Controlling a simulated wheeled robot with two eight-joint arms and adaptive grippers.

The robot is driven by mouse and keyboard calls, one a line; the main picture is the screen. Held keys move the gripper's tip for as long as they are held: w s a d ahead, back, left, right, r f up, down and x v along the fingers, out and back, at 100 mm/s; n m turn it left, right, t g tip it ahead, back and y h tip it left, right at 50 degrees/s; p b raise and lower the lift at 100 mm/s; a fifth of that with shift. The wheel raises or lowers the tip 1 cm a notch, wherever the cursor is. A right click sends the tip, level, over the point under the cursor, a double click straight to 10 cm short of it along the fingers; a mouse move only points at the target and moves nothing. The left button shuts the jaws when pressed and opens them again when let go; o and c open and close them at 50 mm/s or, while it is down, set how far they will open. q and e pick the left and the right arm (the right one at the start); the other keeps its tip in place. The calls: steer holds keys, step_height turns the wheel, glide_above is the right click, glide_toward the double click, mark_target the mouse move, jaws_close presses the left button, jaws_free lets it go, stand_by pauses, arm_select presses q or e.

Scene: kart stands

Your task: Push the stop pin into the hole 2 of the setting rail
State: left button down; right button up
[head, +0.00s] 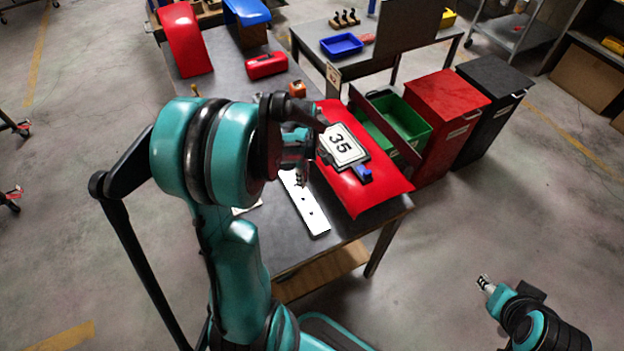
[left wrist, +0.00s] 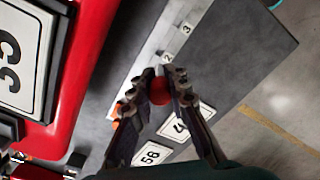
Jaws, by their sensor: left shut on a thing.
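The white setting rail (head: 305,205) lies on the grey table, with dark holes along it. In the left wrist view the rail (left wrist: 187,12) has labels 2 and 3 beside it. My left gripper (left wrist: 164,74) is shut on the stop pin, whose red ball knob (left wrist: 159,91) shows between the fingers. The pin's pale tip is at the rail beside label 2; I cannot tell whether it is in the hole. In the head view my left gripper (head: 299,178) is over the rail, and the pin is hidden. My right gripper (head: 485,283) is far off over the floor, too small to judge.
A red panel (head: 375,194) with a number plate 35 (head: 343,145) lies right of the rail. Number plates 58 (left wrist: 152,154) and another (left wrist: 186,123) lie beside the rail. A red case (head: 266,65) stands farther back. Green (head: 408,118) and red (head: 448,100) bins stand beyond the table.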

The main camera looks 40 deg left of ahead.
arm_select(q)
steer(key=shift+w+a+r, duration=0.1)
steer(key=shift+r, duration=0.05)
stand_by(0.3)
steer(key=b, duration=0.5)
glide_above(303, 194)
steer(key=s+d, duration=0.1)
steer(key=shift+s+d+f, duration=0.1)
steer(key=shift+f, duration=1.4)
steer(key=shift+s+d+f, duration=0.1)
steer(key=shift+f, duration=1.35)
steer(key=shift+f+b, duration=1.75)
steer(key=c, duration=1.4)
jaws_free()
